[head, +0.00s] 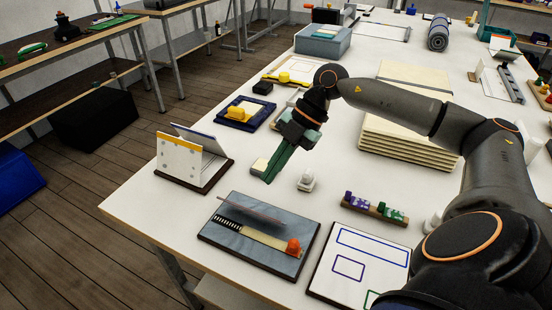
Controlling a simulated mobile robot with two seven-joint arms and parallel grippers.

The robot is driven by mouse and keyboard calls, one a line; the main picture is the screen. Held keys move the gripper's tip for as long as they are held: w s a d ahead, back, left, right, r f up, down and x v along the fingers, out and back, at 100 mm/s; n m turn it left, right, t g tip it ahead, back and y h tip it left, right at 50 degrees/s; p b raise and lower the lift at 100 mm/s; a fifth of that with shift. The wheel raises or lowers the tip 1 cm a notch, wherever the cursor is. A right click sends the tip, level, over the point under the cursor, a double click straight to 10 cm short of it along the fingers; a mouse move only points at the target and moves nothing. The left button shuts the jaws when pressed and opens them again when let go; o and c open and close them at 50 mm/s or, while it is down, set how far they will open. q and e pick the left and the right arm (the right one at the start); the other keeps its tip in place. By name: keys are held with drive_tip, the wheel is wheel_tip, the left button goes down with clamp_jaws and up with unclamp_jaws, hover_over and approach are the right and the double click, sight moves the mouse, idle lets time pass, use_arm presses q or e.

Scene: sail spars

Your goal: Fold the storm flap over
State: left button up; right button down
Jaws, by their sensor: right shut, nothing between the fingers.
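A dark board (218,178) near the table's left edge carries an upright white panel (180,160) with a yellow strip along its top. Behind it, a second thin panel with a blue edge (200,138) stands up at a tilt. I take this hinged piece to be the storm flap, though no label is readable. My right gripper (268,181), with green fingers, is shut and empty, pointing down to the right of the board and apart from it. Its fingertips are beside a small cream block (259,166); I cannot tell whether they touch. My left gripper is out of view.
A grey board with a batten and orange knob (262,233) lies in front. A small white object (306,181), a rack with purple and green pieces (375,208) and a white outlined board (360,264) are to the right. A blue tray with a yellow block (246,114) is behind.

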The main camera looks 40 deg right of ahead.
drive_tip(key=b+x, duration=0.4)
drive_tip(key=x, duration=0.2)
drive_tip(key=shift+a+f, duration=0.15)
drive_tip(key=shift+f, duration=0.2)
drive_tip(key=shift+w+a+f, duration=0.15)
drive_tip(key=shift+a+f, duration=0.05)
drive_tip(key=shift+r, duration=0.15)
drive_tip(key=shift+a+f, duration=0.15)
drive_tip(key=shift+f, duration=0.1)
drive_tip(key=shift+s+a+f, duration=0.4)
drive_tip(key=shift+a+f, duration=0.15)
drive_tip(key=shift+a, duration=0.1)
drive_tip(key=shift+f, duration=0.1)
